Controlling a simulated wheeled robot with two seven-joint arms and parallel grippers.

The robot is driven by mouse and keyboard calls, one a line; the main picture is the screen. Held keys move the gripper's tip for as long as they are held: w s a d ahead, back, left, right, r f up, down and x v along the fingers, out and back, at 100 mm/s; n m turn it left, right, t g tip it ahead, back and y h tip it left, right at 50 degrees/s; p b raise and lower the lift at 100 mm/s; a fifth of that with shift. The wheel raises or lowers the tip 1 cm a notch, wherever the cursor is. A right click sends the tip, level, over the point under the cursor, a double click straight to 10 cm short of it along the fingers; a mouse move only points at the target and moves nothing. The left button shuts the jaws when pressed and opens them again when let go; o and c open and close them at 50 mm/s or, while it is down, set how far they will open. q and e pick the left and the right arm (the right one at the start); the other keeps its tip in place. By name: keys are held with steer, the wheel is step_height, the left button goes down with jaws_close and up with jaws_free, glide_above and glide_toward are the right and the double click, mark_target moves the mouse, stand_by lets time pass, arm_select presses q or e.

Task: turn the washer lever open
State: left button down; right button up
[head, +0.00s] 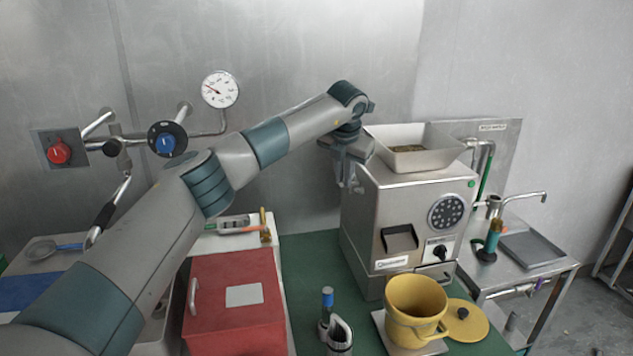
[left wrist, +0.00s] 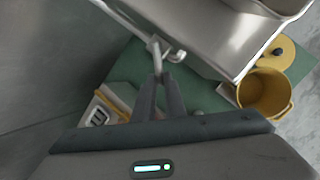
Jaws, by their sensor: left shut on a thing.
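My left gripper (head: 350,184) is at the upper left side of the steel grinder (head: 410,215), below its white hopper tray (head: 415,150). In the left wrist view the two dark fingers (left wrist: 160,78) are closed together on a small metal lever (left wrist: 154,50). The lever is by the grinder's side, with a bent metal piece (left wrist: 176,54) next to it. The fingers hide part of the lever, and I cannot tell how far it is turned. My right gripper is in neither view.
A yellow pot (head: 415,308) and its lid (head: 465,320) stand in front of the grinder. A red box (head: 235,305) is at the lower left. A steel side table (head: 530,250) with a tap (head: 520,197) stands right. The green mat (head: 310,260) has clear room left of the grinder.

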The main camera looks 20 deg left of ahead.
arm_select(q)
steer(key=shift+w+d+r+n+g+y+b, duration=0.1)
steer(key=shift+d+n+g+y+b, duration=0.2)
steer(key=shift+d+n, duration=0.5)
steer(key=shift+w+d+f+n+g+y+b, duration=0.15)
steer(key=shift+d+n+y, duration=0.25)
steer(key=shift+n, duration=0.75)
steer(key=shift+w+d+r+n+g+y+b, duration=0.2)
steer(key=shift+d+n+y, duration=0.3)
steer(key=shift+n, duration=0.45)
steer(key=c, duration=1.8)
jaws_free()
steer(key=shift+s, duration=0.1)
